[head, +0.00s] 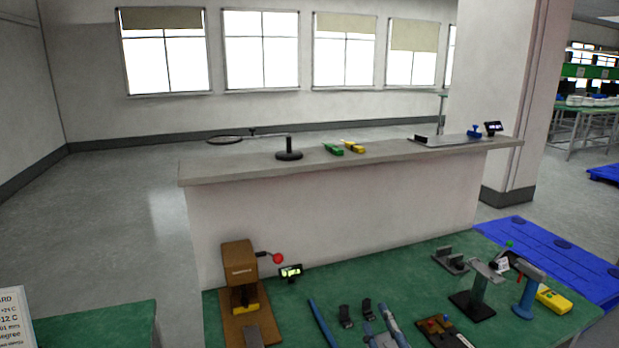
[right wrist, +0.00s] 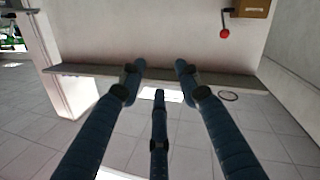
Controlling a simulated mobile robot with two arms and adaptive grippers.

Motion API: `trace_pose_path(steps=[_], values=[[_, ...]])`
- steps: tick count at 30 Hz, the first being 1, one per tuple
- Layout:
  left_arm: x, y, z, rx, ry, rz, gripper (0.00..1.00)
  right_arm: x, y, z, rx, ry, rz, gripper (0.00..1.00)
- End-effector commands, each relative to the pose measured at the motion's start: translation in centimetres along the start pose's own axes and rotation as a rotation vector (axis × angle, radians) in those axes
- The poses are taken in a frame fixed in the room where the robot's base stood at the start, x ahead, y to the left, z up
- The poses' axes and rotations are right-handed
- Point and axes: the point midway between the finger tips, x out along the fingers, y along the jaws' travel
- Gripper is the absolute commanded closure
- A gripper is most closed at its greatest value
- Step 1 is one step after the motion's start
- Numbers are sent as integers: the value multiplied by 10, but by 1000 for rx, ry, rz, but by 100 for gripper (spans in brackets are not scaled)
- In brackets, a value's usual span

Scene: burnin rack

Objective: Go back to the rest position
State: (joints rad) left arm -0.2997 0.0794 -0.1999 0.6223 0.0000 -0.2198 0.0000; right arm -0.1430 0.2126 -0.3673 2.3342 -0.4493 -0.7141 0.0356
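My right gripper (head: 381,328) shows at the bottom of the head view, in front of the green workbench (head: 290,322). The right wrist view looks along its long dark blue fingers (right wrist: 160,75). They are spread apart, with nothing between them. Its view appears upside down, with the white partition and its grey ledge beyond the fingertips. My left gripper is not in view.
A brown press (head: 239,262) with a red knob stands at the bench's left. A grey stand (head: 473,300), a blue-handled tool (head: 527,296) and a yellow device (head: 553,300) are at its right. A grey-topped partition (head: 235,170) rises behind. Open floor lies left.

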Motion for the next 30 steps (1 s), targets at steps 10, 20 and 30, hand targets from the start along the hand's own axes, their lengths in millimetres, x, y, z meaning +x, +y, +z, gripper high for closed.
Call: trace_pose_path(steps=[10,20,30], values=[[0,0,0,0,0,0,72,-122,-51,201,242,-727,-166,66],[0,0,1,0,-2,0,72,-236,-87,262,339,-1103,-300,66],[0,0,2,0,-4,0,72,-237,-133,340,347,-1197,-340,66]])
